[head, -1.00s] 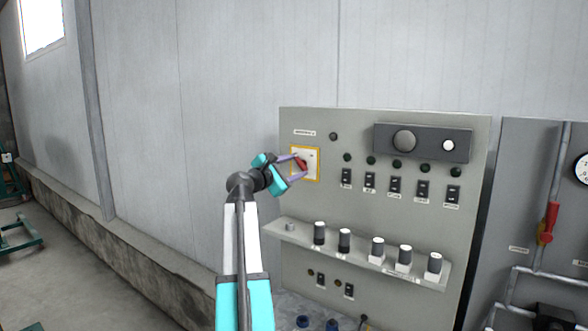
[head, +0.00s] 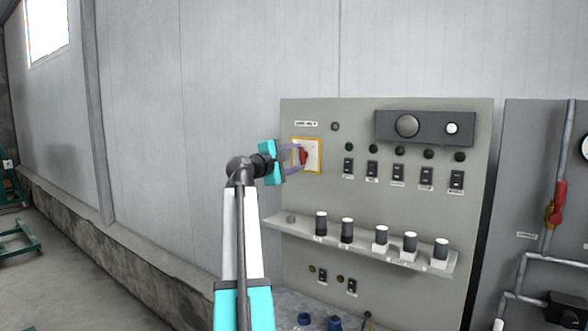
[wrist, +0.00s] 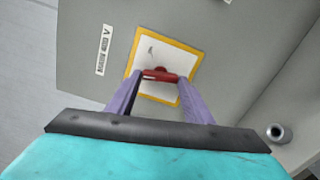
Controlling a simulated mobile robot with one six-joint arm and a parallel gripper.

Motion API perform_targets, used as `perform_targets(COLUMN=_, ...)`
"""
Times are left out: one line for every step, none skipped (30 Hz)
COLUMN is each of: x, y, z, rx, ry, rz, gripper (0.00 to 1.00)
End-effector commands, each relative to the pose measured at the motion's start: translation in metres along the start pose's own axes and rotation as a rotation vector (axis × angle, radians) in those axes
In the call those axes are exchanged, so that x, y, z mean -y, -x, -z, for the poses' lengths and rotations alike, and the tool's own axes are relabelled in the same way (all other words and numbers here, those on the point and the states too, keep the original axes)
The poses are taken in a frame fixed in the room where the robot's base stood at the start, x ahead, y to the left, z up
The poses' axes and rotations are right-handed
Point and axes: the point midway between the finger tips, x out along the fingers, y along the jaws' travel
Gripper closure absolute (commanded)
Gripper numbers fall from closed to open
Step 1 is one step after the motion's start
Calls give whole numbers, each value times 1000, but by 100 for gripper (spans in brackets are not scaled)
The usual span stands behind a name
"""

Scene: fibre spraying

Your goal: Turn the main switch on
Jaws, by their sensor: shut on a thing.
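The main switch is a red handle (head: 303,157) on a white plate with a yellow border (head: 320,157), at the upper left of the grey control panel. In the head view the handle stands about upright. My gripper (head: 299,156) reaches it from the left, its purple fingers closed around the handle. In the wrist view the red handle (wrist: 160,74) lies between the two fingertips of my gripper (wrist: 161,79). The white plate (wrist: 160,52) and its yellow frame look turned relative to the gripper. The fingers hide the handle's ends.
The panel (head: 460,120) also carries several black switches (head: 398,173) and a shelf of dark knobs (head: 347,230) below. A red-handled valve (head: 556,205) is on a pipe at the right. The wall (head: 200,100) left of the panel is bare.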

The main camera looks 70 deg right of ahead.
Motion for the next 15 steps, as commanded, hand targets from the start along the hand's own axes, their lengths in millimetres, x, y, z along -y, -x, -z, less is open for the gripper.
perform_targets(x=-1, y=-2, z=2, rx=-3, ry=-42, rz=-11, gripper=76)
perform_targets(x=0, y=-2, z=2, rx=-3, ry=-69, rz=-11, gripper=76)
perform_targets(x=0, y=-2, z=2, rx=-4, ry=-104, rz=-11, gripper=76)
perform_targets(x=0, y=-2, z=2, rx=-4, ry=-132, rz=-11, gripper=76)
perform_targets(x=-1, y=-2, z=2, rx=-4, ry=-158, rz=-11, gripper=76)
perform_targets(x=-1, y=-2, z=2, rx=-4, ry=-194, rz=-11, gripper=76)
perform_targets(x=-1, y=-2, z=2, rx=-4, ry=-221, rz=-12, gripper=76)
perform_targets(x=-1, y=-2, z=2, rx=-4, ry=-248, rz=-12, gripper=75)
perform_targets(x=-1, y=-2, z=2, rx=-4, ry=-284, rz=-12, gripper=76)
perform_targets(x=-1, y=-2, z=2, rx=-4, ry=-311, rz=-12, gripper=76)
perform_targets(x=-1, y=-2, z=2, rx=-4, ry=-338, rz=-12, gripper=76)
perform_targets(x=-1, y=-2, z=2, rx=-5, ry=-375, rz=-11, gripper=76)
perform_targets(x=-2, y=-2, z=2, rx=-5, ry=-403, rz=-11, gripper=76)
perform_targets(x=-2, y=-2, z=1, rx=-5, ry=-431, rz=-11, gripper=76)
perform_targets(x=-2, y=-2, z=1, rx=-5, ry=-468, rz=-11, gripper=76)
